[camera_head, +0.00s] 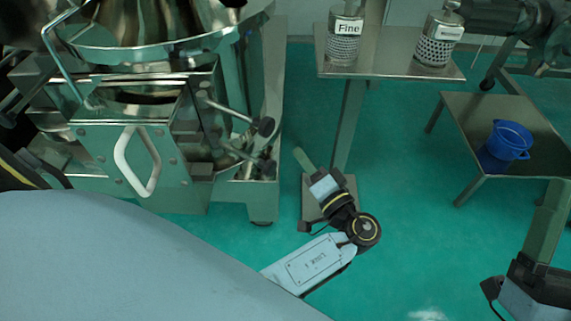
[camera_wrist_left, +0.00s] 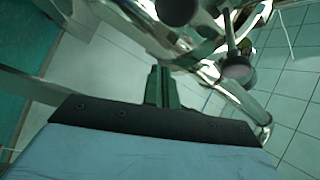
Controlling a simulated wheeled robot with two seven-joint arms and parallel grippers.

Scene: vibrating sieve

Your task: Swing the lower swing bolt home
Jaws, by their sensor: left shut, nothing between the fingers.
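The vibrating sieve (camera_head: 120,145) stands at the left of the head view. Two swing bolts with dark round knobs stick out from its right side: the upper swing bolt (camera_head: 264,127) and the lower swing bolt (camera_head: 267,168). My left gripper (camera_head: 300,153) is just right of the lower knob, apart from it, its green fingers together and empty. In the left wrist view, the closed fingers (camera_wrist_left: 161,72) point toward the metal fittings, with one knob (camera_wrist_left: 237,69) to their right and another (camera_wrist_left: 177,10) above. My right gripper (camera_head: 550,205) is at the right edge; its jaw gap is unclear.
A steel stand (camera_head: 392,68) holds a jar labelled Fine (camera_head: 344,45) and another labelled jar (camera_head: 436,46). A blue container (camera_head: 505,144) sits on a low table (camera_head: 475,112) at the right. A white loop handle (camera_head: 135,162) projects from the sieve. Green floor is clear between.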

